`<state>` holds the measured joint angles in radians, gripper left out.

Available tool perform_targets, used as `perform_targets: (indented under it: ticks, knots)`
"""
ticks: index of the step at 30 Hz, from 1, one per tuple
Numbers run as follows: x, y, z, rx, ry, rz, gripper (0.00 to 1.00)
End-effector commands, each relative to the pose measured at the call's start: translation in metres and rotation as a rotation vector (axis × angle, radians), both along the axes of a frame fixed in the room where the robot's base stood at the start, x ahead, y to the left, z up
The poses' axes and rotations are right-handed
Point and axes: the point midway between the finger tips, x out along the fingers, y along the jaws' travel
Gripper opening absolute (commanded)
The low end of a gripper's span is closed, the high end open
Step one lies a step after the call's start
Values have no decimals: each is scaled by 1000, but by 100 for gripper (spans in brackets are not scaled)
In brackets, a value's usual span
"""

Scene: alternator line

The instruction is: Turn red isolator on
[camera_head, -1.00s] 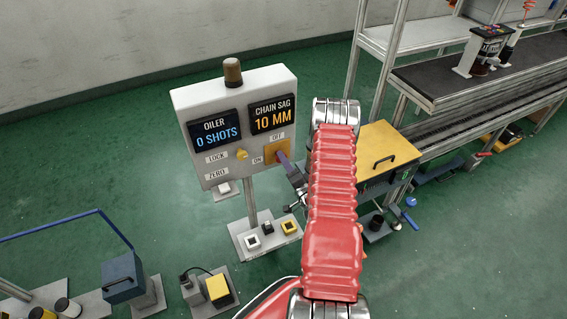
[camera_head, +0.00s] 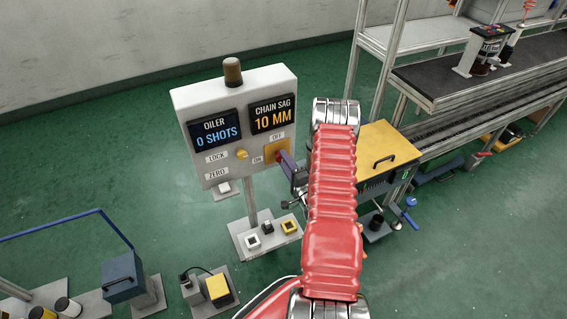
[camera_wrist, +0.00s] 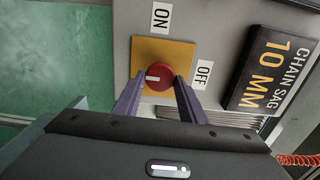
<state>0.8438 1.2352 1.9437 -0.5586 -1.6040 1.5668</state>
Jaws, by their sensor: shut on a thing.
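The red isolator (camera_wrist: 160,77) is a round red knob with a white mark, set on a yellow plate (camera_wrist: 181,52) on the grey panel. In the wrist view the white mark points left, away from the OFF label (camera_wrist: 203,74); the ON label (camera_wrist: 161,17) is above the plate. My gripper (camera_wrist: 159,86) has its two purple fingers on either side of the knob and is shut on it.
The panel (camera_head: 190,100) stands on a post and shows "0 SHOTS" and "10 MM". A yellow LOCK knob (camera_head: 241,154) and a ZERO button (camera_head: 223,187) are left of the plate. A yellow-topped box (camera_head: 385,145) and a conveyor (camera_head: 450,85) stand right.

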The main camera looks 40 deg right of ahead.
Motion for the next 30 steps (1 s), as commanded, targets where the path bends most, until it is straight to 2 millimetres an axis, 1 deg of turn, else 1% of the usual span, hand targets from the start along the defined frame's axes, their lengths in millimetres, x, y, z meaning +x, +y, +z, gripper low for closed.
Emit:
perform_targets:
  ticks: [2,3,10,17,22,26,30]
  knots:
    - [0,0,-3,2,7,-2,15]
    - [0,0,-3,2,8,-2,39]
    - [0,0,-2,1,5,-2,55]
    - [-1,0,-1,0,3,-2,55]
    - [-7,1,-1,0,3,-3,55]
    - [-21,5,-2,2,4,-4,55]
    - [-43,11,-2,2,5,-5,55]
